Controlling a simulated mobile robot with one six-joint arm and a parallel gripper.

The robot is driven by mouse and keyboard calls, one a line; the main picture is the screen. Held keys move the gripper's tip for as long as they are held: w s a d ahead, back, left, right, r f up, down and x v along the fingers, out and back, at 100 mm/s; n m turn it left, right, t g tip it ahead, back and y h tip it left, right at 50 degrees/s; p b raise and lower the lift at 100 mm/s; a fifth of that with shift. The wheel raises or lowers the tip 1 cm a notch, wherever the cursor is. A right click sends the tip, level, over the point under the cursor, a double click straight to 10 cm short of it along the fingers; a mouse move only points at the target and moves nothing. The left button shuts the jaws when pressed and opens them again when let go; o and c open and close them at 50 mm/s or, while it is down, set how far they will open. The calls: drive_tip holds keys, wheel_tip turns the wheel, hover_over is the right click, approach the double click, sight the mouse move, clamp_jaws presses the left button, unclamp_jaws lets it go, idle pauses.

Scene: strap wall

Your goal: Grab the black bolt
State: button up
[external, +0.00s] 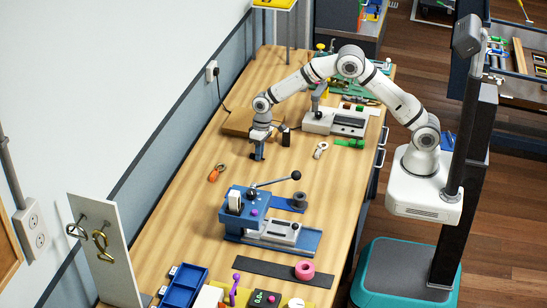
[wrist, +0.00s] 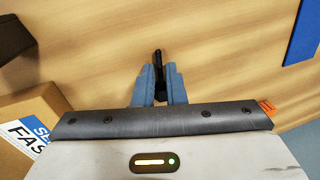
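The black bolt (wrist: 158,72) shows in the wrist view, a dark, narrow piece between my two blue-grey fingers. Its thin end reaches past the fingertips and its other end lies close to the gripper body. My gripper (wrist: 160,72) has one finger on each side of the bolt with a narrow gap between them. I cannot tell whether both fingers touch it. In the external view my gripper (external: 257,156) points down, low over the wooden bench, near its wall side. The bolt cannot be made out there.
A cardboard box (wrist: 30,128) is at the wrist view's lower left, with a dark object (wrist: 14,40) above it. A small black object (external: 285,137) stands beside my gripper in the external view. An orange tool (external: 217,173) and a blue lever press (external: 252,207) are nearer the camera.

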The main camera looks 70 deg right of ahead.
clamp_jaws()
